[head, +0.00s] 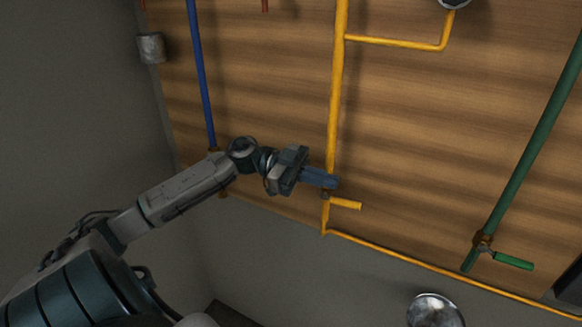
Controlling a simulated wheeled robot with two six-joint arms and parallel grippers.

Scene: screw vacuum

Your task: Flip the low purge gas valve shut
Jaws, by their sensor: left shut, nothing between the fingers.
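A vertical yellow pipe (337,90) runs down the wooden wall. Low on it is a valve with a short yellow handle (346,203), which I take to be the low purge gas valve. The handle points right, across the pipe. My left gripper (333,182) is shut and empty. Its blue fingertips are in front of the yellow pipe, just above the valve handle; I cannot tell whether they touch it. My right gripper is not in view.
A green pipe (535,140) with a green valve handle (513,261) is at the right. A blue pipe (201,75) runs behind my left arm. A thin yellow pipe (450,278) runs along the wall's lower edge. A shiny round object (434,311) is at the bottom.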

